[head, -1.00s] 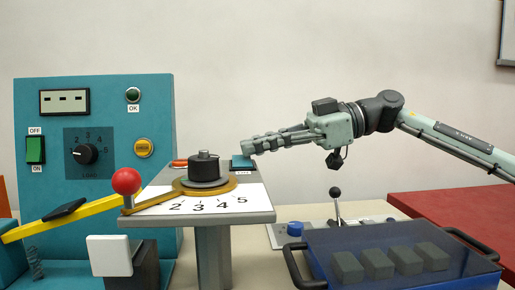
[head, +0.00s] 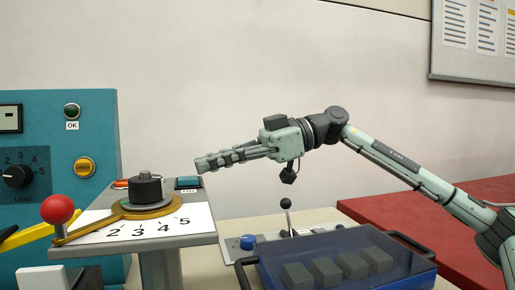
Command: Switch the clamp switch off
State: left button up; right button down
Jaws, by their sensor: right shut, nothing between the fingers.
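A small teal switch-like block (head: 188,183) sits at the back right corner of the grey pedestal table, with a small label on its front that I cannot read. I cannot tell for certain that it is the clamp switch, or which way it is set. My right gripper (head: 202,163) is shut and empty, its fingers pointing left. In the head view its tips are just above and slightly right of the teal block, with a visible gap.
The pedestal table (head: 200,228) carries a black knob (head: 145,187) on a brass dial and an orange-red piece (head: 121,183). A red ball lever (head: 57,209) stands left. A teal panel (head: 95,130) is behind. A lidded blue box (head: 400,262) and a black-knobbed lever (head: 286,204) are right.

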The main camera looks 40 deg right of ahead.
jog(key=v, duration=1)
jog(key=shift+d+t, duration=0.3)
jog(key=shift+s, duration=0.1)
